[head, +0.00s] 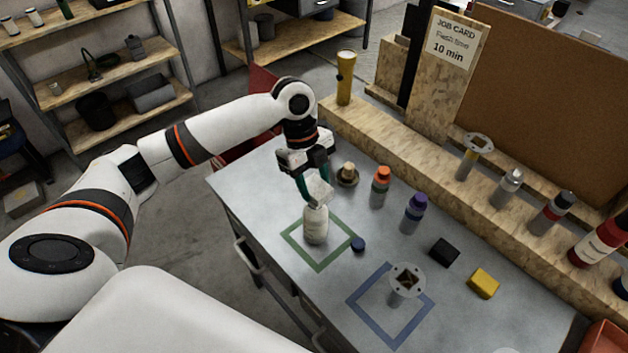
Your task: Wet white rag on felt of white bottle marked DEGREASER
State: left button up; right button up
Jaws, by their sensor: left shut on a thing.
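A white bottle (316,226) stands upright inside the green square outline (290,234) on the grey bench top. Any marking on it is too small to read. My left gripper (316,186) is directly above the bottle, pointing down, its teal fingers shut on a small white cloth-like piece that looks like the white rag (319,194). The rag is right at the bottle's top and hides its mouth; I cannot tell whether they touch. A dark blue cap (358,244) lies on the bench just right of the bottle. My right gripper is not in view.
Right of the bottle stand a small brown-based pot (347,174), an orange-capped bottle (380,187) and a purple-capped bottle (413,214). A grey holder (404,285) stands in the blue outline, near black (444,252) and yellow (483,283) blocks. A wooden ledge with bottles runs behind.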

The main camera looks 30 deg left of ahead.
aim_at(314, 184)
pick_arm(q)
jog(key=shift+f, duration=0.45)
dwell(0.4)
jog(key=shift+s+f, duration=0.1)
dwell(2.0)
jog(key=shift+p, duration=0.35)
notch_tip(314, 184, up, 7)
jog(key=p, duration=0.7)
dwell(0.4)
